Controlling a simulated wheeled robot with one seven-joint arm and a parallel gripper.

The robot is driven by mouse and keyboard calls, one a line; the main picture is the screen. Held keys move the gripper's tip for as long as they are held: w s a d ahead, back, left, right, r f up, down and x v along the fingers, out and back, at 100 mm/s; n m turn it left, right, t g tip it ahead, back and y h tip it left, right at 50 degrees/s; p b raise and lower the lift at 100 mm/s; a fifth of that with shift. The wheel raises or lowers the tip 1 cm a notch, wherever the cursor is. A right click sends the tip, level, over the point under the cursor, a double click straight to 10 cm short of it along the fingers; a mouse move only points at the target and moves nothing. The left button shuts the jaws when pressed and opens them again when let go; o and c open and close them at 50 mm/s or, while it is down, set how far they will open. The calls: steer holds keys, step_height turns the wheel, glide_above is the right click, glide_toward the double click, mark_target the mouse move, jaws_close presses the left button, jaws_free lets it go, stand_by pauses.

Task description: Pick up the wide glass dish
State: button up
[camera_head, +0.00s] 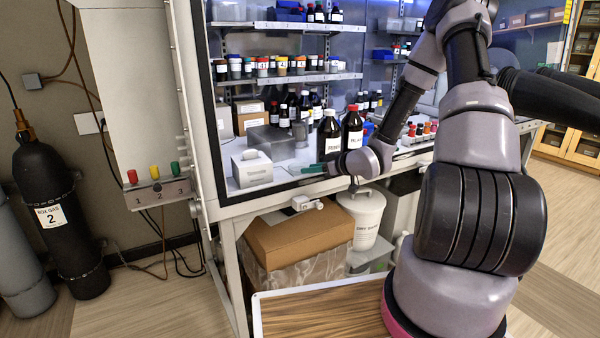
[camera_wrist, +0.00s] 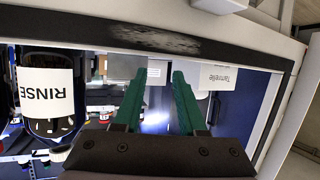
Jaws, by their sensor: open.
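I cannot pick out the wide glass dish for certain in either view. A low grey, see-through shape (camera_head: 270,142) stands inside the cabinet behind the white box, but I cannot tell whether it is the dish. My gripper (camera_head: 314,169) is at the cabinet's front opening, low down, with its green fingers pointing left. In the wrist view my gripper (camera_wrist: 159,75) is open, with its two green fingers apart and nothing seen between them.
A white box (camera_head: 251,169) stands left of my fingers. Two large dark bottles, one white-capped (camera_head: 330,138) and one red-capped (camera_head: 352,134), stand close behind my gripper. A bottle labelled RINSE (camera_wrist: 48,92) is left in the wrist view. The cabinet frame (camera_head: 203,125) bounds the opening.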

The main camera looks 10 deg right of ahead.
mark_target(295, 170)
steer(key=x, duration=0.9)
steer(key=shift+w+d+f, duration=0.1)
steer(key=shift+d, duration=0.15)
jaws_close()
steer(key=shift+f, duration=0.1)
stand_by(0.9)
